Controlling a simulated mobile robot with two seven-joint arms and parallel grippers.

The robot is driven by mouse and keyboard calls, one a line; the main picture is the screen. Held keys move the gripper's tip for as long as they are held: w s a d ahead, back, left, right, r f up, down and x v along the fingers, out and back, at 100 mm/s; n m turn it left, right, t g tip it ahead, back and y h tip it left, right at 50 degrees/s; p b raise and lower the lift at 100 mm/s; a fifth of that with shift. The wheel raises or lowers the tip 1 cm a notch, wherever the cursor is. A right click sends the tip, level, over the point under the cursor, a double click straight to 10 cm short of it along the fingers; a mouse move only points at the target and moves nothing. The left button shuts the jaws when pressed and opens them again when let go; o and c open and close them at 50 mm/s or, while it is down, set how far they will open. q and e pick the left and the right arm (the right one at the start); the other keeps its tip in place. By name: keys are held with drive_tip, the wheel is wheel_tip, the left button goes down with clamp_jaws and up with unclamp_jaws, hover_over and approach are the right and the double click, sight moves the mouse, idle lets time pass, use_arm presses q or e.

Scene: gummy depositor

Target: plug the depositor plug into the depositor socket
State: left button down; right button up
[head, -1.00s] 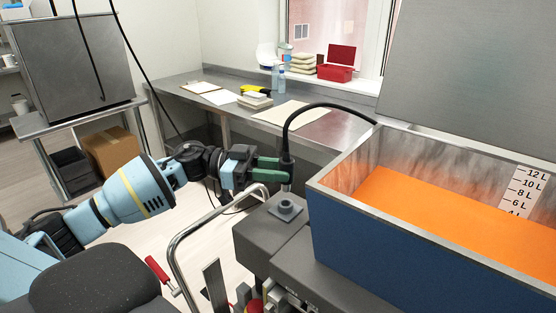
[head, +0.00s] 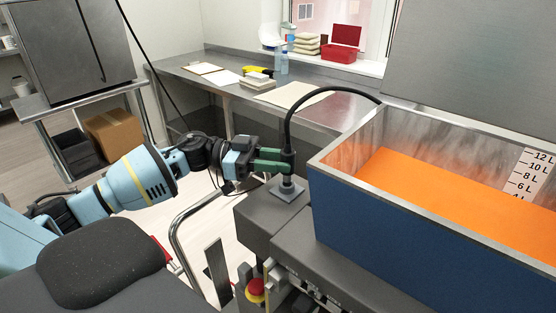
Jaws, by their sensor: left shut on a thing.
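The depositor plug (head: 288,176), dark with a thick black cable rising from its top, stands upright between the green fingers of my left gripper (head: 285,161). The gripper is shut on it, coming in from the left. The depositor socket (head: 287,192) is a small grey square-based fitting on top of the grey machine housing. The plug's lower end meets the socket from above and hides its opening; how deep it sits I cannot tell. My right gripper is not in view.
The blue-sided hopper (head: 400,215) with orange contents stands close to the right of the socket. A red emergency button (head: 256,287) and a bent metal rail (head: 177,235) are in front and to the left. A steel counter (head: 225,88) runs behind.

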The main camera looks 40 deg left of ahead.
use_arm(q)
drive_tip(key=shift+f, duration=0.25)
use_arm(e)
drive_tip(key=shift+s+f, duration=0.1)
use_arm(q)
drive_tip(key=shift+f, duration=1.1)
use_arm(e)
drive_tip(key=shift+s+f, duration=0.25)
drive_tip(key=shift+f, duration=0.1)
use_arm(q)
drive_tip(key=c, duration=1)
unclamp_jaws()
drive_tip(key=b+v, duration=0.1)
drive_tip(key=v, duration=0.6)
drive_tip(key=shift+s+a, duration=0.2)
drive_tip(key=shift+a, duration=0.15)
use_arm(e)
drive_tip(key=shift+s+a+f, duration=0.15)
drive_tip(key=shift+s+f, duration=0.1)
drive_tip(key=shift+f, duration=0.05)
